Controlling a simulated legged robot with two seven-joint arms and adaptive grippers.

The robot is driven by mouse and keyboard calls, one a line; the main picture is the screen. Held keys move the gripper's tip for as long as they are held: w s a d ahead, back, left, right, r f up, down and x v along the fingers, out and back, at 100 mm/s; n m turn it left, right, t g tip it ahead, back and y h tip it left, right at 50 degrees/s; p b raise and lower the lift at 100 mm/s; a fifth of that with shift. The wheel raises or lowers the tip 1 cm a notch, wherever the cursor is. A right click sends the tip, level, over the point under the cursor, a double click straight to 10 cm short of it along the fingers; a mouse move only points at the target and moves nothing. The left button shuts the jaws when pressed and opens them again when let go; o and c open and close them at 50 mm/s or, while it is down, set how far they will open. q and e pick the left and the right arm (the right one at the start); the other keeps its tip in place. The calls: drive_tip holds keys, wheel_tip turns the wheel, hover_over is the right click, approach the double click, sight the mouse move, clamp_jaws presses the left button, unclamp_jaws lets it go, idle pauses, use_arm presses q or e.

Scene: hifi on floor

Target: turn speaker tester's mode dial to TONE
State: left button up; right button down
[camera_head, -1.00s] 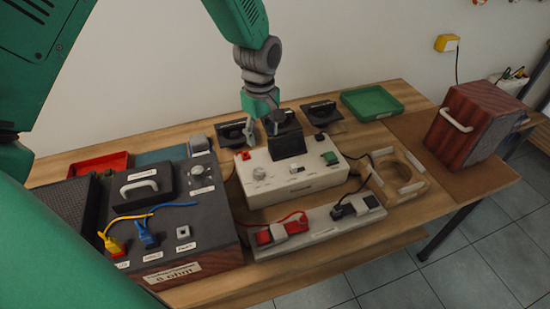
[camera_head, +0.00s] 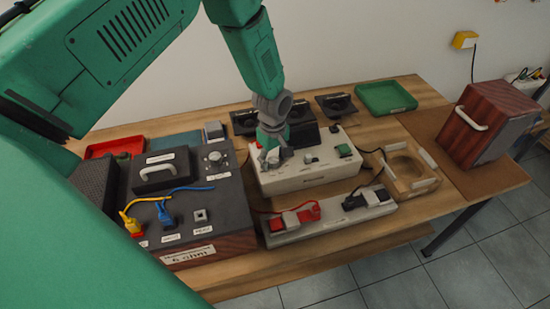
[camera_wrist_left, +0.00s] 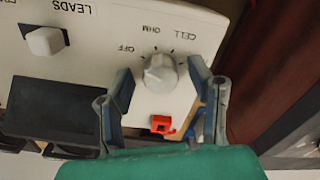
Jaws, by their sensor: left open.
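The speaker tester is a white box (camera_head: 306,177) in the middle of the bench. Its grey-white dial (camera_wrist_left: 160,73) shows in the left wrist view, with the labels OFF, OHM and CELL upside down around it. I cannot read a TONE label or tell clearly which label the dial points to. My left gripper (camera_head: 273,160) is open above the left part of the tester and hides the dial in the head view. In the left wrist view its two fingers stand on either side of the dial, and contact cannot be made out. My right gripper is not in view.
On the tester are a red part (camera_wrist_left: 161,125), a LEADS knob (camera_wrist_left: 45,41) and a green button (camera_head: 344,151). A dark box (camera_head: 190,215) with a handle and cables stands left. A grey strip with clips (camera_head: 330,222) lies in front. A wooden cabinet (camera_head: 485,125) stands right.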

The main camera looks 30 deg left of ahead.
use_arm(q)
drive_tip(key=shift+a, duration=0.25)
drive_tip(key=shift+a+f, duration=0.1)
drive_tip(key=shift+a, duration=0.05)
drive_tip(key=shift+c, duration=0.8)
drive_tip(key=c, duration=0.8)
clamp_jaws()
drive_tip(key=shift+d, duration=0.65)
drive_tip(key=shift+a, duration=0.1)
